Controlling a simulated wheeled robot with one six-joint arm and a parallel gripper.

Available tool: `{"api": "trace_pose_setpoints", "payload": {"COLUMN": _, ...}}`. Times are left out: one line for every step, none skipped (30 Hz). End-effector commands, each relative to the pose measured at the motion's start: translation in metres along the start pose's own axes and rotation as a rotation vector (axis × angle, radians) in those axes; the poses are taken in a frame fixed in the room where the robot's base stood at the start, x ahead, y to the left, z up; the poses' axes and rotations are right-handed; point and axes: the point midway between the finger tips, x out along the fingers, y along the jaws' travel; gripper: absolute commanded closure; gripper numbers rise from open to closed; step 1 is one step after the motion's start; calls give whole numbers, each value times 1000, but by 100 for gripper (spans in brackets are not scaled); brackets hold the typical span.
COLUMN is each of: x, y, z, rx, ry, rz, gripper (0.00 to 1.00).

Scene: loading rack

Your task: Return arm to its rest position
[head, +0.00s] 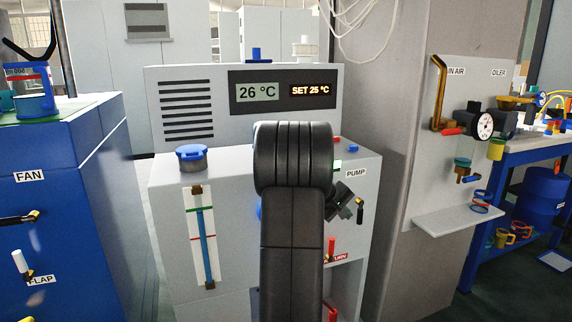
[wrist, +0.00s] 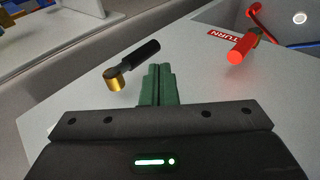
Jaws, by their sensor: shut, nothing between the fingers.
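My gripper (wrist: 158,84) has its two green fingers pressed together, with nothing between them. In the head view my dark arm stands upright before the white machine (head: 235,120). My gripper (head: 345,203) shows partly to the right of the arm, near the PUMP label (head: 356,173). In the wrist view a black-handled lever with a brass end (wrist: 130,66) is just left of the fingers, apart from them. It also shows in the head view (head: 360,209). A red handle (wrist: 243,46) by the TURN label (wrist: 225,31) is to the right.
A blue cabinet (head: 70,200) with FAN and FLAP levers stands at left. A grey pillar (head: 410,110) with a gauge panel (head: 460,160) and small shelf (head: 458,222) is at right. Beyond it is a blue workbench (head: 530,155). My arm hides the machine's middle.

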Motion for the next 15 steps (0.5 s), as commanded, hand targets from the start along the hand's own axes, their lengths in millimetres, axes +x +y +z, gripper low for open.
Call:
{"api": "trace_pose_setpoints", "payload": {"x": -4, "y": 4, "z": -1, "rx": 6, "ry": 1, "rz": -19, "gripper": 100}}
{"api": "trace_pose_setpoints", "payload": {"x": -5, "y": 4, "z": -2, "rx": 8, "ry": 1, "rz": -32, "gripper": 100}}
{"api": "trace_pose_setpoints", "payload": {"x": -6, "y": 5, "z": -2, "rx": 8, "ry": 1, "rz": -40, "gripper": 100}}
{"api": "trace_pose_setpoints", "payload": {"x": -7, "y": 5, "z": -2, "rx": 8, "ry": 1, "rz": -41, "gripper": 100}}
{"api": "trace_pose_setpoints", "payload": {"x": -8, "y": 6, "z": -2, "rx": 8, "ry": 1, "rz": -42, "gripper": 100}}
{"api": "trace_pose_setpoints", "payload": {"x": -9, "y": 6, "z": -2, "rx": 8, "ry": 1, "rz": -44, "gripper": 100}}
{"api": "trace_pose_setpoints", "payload": {"x": -10, "y": 7, "z": -2, "rx": 7, "ry": 1, "rz": -45, "gripper": 100}}
{"api": "trace_pose_setpoints", "payload": {"x": -10, "y": 7, "z": -2, "rx": 7, "ry": 0, "rz": -45, "gripper": 100}}
{"api": "trace_pose_setpoints", "payload": {"x": -11, "y": 8, "z": -2, "rx": 8, "ry": -1, "rz": -45, "gripper": 100}}
{"api": "trace_pose_setpoints", "payload": {"x": -12, "y": 8, "z": -2, "rx": 7, "ry": -1, "rz": -44, "gripper": 100}}
{"api": "trace_pose_setpoints", "payload": {"x": -12, "y": 9, "z": -2, "rx": 7, "ry": 0, "rz": -44, "gripper": 100}}
{"api": "trace_pose_setpoints", "payload": {"x": -13, "y": 9, "z": -3, "rx": 7, "ry": 0, "rz": -44, "gripper": 100}}
{"api": "trace_pose_setpoints", "payload": {"x": -14, "y": 10, "z": -3, "rx": 8, "ry": 0, "rz": -44, "gripper": 100}}
{"api": "trace_pose_setpoints", "payload": {"x": -14, "y": 10, "z": -3, "rx": 8, "ry": 0, "rz": -44, "gripper": 100}}
{"api": "trace_pose_setpoints", "payload": {"x": -15, "y": 11, "z": -3, "rx": 7, "ry": 0, "rz": -44, "gripper": 100}}
